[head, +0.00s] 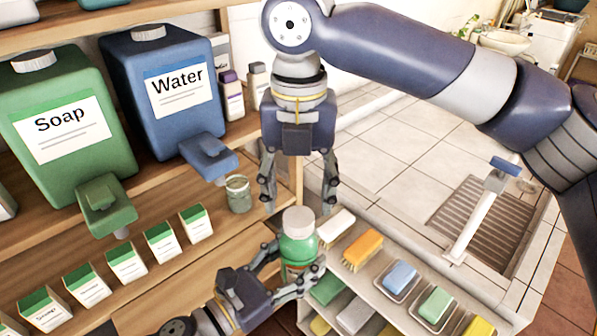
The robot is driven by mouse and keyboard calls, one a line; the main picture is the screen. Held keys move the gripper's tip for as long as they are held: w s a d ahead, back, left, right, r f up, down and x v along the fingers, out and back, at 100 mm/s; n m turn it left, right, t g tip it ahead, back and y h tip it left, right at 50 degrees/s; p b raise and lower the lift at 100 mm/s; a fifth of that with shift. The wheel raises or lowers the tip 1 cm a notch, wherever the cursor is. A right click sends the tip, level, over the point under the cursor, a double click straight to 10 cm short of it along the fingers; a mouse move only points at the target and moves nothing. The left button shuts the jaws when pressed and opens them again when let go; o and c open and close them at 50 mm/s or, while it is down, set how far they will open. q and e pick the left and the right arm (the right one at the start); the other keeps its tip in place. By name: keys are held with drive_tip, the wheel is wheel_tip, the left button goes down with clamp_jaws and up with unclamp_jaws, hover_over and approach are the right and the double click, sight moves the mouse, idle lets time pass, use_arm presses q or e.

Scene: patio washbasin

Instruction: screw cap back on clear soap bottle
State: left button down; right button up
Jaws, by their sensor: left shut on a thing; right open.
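A soap bottle (299,252) with green contents stands upright in the lower middle of the head view. A pale grey-white cap (298,220) sits on its top; I cannot tell how tightly. My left gripper (296,264) is shut around the bottle's body from the lower left. My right gripper (298,204) points down directly above the bottle. Its fingers are spread wide to either side, with the tips near the height of the cap in the picture, and nothing is between them.
A green Soap dispenser (65,130) and a blue Water dispenser (160,90) stand on the wooden shelf at left. A small jar (239,195) is under the water tap. Small boxes (126,263) line the shelf below. Brushes (362,250) and soap dishes (399,281) lie at right.

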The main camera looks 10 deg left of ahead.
sight(299, 216)
drive_tip(key=shift+f, duration=2.25)
